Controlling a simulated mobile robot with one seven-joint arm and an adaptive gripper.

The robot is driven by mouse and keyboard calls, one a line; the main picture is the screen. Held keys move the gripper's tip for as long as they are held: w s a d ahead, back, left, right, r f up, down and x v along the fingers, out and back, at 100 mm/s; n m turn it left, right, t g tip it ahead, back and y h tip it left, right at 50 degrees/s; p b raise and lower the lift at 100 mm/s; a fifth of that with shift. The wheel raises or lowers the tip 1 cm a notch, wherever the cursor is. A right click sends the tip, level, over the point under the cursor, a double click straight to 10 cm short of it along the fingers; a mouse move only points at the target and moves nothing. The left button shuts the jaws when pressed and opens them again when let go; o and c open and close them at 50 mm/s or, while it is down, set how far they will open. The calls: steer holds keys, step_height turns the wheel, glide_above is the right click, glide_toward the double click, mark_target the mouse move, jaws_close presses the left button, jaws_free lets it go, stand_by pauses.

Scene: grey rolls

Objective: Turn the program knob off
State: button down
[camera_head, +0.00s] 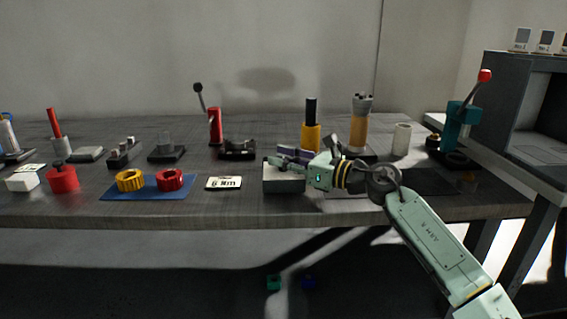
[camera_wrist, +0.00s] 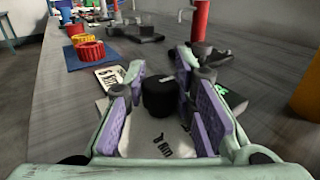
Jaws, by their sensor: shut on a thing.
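The program knob (camera_wrist: 158,98) is a black round knob on top of a light box with dark markings. In the wrist view it stands between the two purple-padded fingers of my gripper (camera_wrist: 160,105), which is shut on it. In the head view my gripper (camera_head: 290,160) is over the grey box (camera_head: 284,185) near the table's front edge, and it hides the knob there. The markings on the box top are partly covered by the fingers, so I cannot read the knob's setting.
A white card (camera_head: 224,183) and a blue mat (camera_head: 150,188) with a yellow ring and a red ring lie to the left. A yellow cylinder with a black top (camera_head: 311,135) stands close behind my gripper. A white cylinder (camera_head: 402,139) stands to the right.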

steer(key=shift+r, duration=0.15)
steer(key=c, duration=1.3)
jaws_free()
steer(key=shift+a, duration=0.1)
steer(key=v, duration=1.2)
